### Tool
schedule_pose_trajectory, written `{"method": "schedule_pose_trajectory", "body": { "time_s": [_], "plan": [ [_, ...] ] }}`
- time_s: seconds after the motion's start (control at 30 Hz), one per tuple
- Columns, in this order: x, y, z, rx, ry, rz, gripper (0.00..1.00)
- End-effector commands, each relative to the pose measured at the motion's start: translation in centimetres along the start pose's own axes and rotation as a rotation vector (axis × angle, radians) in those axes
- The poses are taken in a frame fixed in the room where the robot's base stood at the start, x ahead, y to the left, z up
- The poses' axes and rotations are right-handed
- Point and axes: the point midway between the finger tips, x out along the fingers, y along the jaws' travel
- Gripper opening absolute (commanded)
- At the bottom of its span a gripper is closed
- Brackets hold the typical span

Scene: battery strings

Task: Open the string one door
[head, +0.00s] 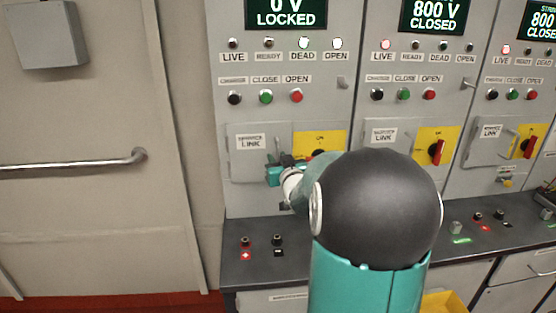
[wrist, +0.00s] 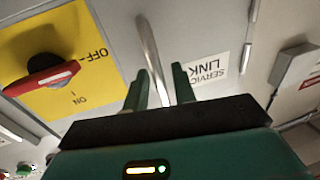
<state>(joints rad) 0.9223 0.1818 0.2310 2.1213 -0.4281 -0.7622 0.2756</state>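The string one door is the grey SERVICE LINK panel (head: 238,164) on the left cabinet in the head view; it looks shut. Its label and grey surface (wrist: 233,35) show upside down in the wrist view. A silver bar handle (wrist: 149,40) stands on the door and runs down between my fingers. My gripper (wrist: 159,70) is open around the handle, with a gap visible on the right finger's side. In the head view my gripper (head: 279,172) is at the door's lower right, and my arm hides the handle.
A yellow switch plate (head: 328,138) with a red knob (wrist: 42,78) is right beside the handle. The left display (head: 286,13) reads 0 V LOCKED; its DEAD and OPEN lamps are lit. A dark counter (head: 262,262) with terminals juts out below.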

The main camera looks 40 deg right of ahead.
Motion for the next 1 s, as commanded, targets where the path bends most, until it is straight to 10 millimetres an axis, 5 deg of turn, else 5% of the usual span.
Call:
{"method": "schedule_pose_trajectory", "body": {
  "time_s": [0.17, 0.33, 1.0],
  "plan": [
    [0.0, 0.0, 0.0, 0.000, 0.000, 0.000, 0.27],
    [0.0, 0.0, 0.0, 0.000, 0.000, 0.000, 0.00],
    [-1.2, -1.0, -0.1, 0.000, 0.000, 0.088, 0.00]
  ]
}}
